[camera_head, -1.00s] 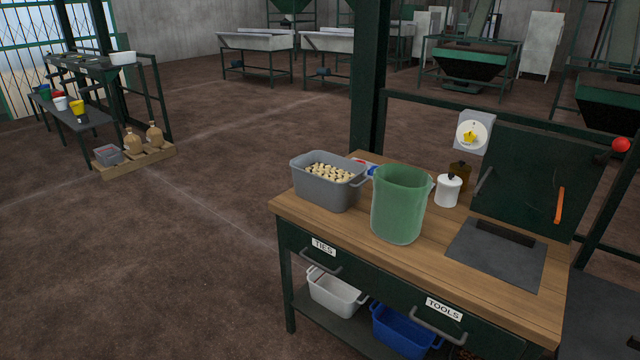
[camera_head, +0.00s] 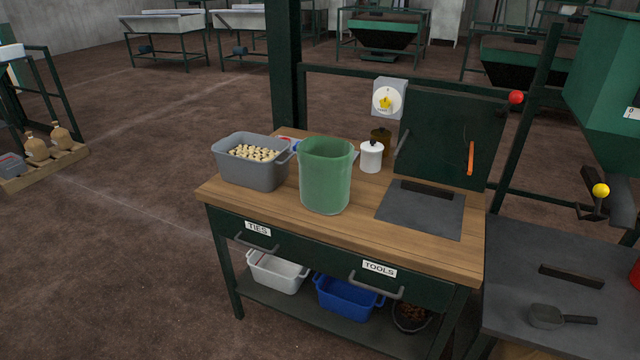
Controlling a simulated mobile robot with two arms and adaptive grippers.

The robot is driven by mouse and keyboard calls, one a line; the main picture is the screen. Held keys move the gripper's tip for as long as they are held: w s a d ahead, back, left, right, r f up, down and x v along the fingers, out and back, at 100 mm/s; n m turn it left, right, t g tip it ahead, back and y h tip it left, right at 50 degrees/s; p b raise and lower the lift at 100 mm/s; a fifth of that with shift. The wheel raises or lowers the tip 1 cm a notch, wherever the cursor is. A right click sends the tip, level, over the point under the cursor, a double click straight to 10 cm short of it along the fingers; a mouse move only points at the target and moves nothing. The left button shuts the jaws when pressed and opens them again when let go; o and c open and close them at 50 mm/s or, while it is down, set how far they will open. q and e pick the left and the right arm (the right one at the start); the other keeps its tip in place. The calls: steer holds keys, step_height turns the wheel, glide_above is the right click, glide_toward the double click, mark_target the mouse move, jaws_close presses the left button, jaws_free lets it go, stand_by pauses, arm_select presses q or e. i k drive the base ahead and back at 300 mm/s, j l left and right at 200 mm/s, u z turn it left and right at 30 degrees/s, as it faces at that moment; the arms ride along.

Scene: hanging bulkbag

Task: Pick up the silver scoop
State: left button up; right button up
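A silver-grey scoop (camera_head: 546,316) with a dark handle pointing right lies on the dark grey table (camera_head: 515,265) at the lower right. Nothing covers it. Neither of my grippers is in view, and nothing of my arms shows near the scoop.
A wooden-topped bench (camera_head: 375,231) stands left of the grey table, holding a green bucket (camera_head: 326,178) and a grey tub (camera_head: 240,168) of pale pieces. A dark bar (camera_head: 571,277) lies behind the scoop. A green hopper (camera_head: 603,75) hangs at the right.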

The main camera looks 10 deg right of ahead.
mark_target(541, 316)
steer(key=z, duration=2)
